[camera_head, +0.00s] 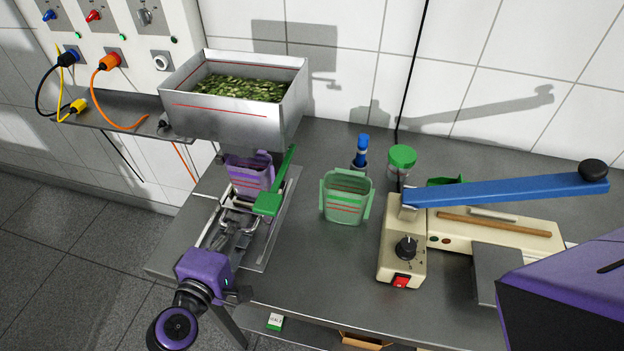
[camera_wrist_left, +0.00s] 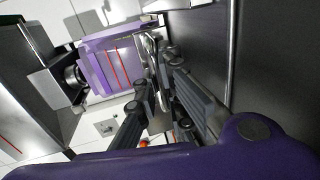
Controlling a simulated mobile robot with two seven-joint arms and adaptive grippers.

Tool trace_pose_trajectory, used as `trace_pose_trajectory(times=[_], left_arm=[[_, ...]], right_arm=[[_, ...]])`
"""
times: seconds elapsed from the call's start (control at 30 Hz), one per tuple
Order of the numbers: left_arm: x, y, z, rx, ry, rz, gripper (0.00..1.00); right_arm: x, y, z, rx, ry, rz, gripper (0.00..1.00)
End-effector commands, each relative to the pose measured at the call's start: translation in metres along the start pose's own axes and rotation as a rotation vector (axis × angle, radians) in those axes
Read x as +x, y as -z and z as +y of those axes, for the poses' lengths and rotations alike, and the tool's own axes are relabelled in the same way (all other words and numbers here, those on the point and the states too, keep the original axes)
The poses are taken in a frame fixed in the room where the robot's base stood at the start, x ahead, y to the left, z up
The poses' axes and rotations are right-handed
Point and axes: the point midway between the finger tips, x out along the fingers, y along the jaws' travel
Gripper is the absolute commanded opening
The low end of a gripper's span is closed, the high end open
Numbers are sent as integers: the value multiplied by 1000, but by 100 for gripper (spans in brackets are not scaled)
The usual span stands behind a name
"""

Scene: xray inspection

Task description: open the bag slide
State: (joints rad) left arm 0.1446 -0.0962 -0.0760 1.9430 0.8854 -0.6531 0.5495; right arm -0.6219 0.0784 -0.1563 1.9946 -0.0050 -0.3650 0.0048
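A purple bag-like container (camera_head: 249,176) with red lines stands under the metal hopper (camera_head: 235,120). A green handle (camera_head: 268,203) on a green bar hangs beside it, over a metal rail plate (camera_head: 268,240); I cannot tell which part is the bag slide. My left gripper (camera_head: 239,220) is low over the plate, just in front of the purple container. In the left wrist view the purple container (camera_wrist_left: 112,66) is ahead, and the gripper's fingers (camera_wrist_left: 160,84) stand apart beside a thin metal edge. Contact cannot be told. My right gripper is not in view.
A green container (camera_head: 346,200), a blue-capped bottle (camera_head: 361,152) and a green-lidded jar (camera_head: 401,160) stand on the grey table. A sealer with a blue lever (camera_head: 505,190) fills the right side. Cables hang from the wall panel at left.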

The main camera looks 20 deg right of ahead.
Motion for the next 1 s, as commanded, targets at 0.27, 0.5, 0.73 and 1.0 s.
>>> trace_pose_trajectory(times=[0.27, 0.5, 0.73, 1.0], left_arm=[[-1, 0, 0, 0, 0, 0, 0], [-41, 2, -11, 5, 6, 1, 0], [-103, 0, -26, 2, 8, 0, 0], [-128, 0, -26, 0, 1, 0, 0]], right_arm=[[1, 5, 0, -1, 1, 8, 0], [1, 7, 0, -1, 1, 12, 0], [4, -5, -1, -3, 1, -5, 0], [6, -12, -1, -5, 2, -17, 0]])
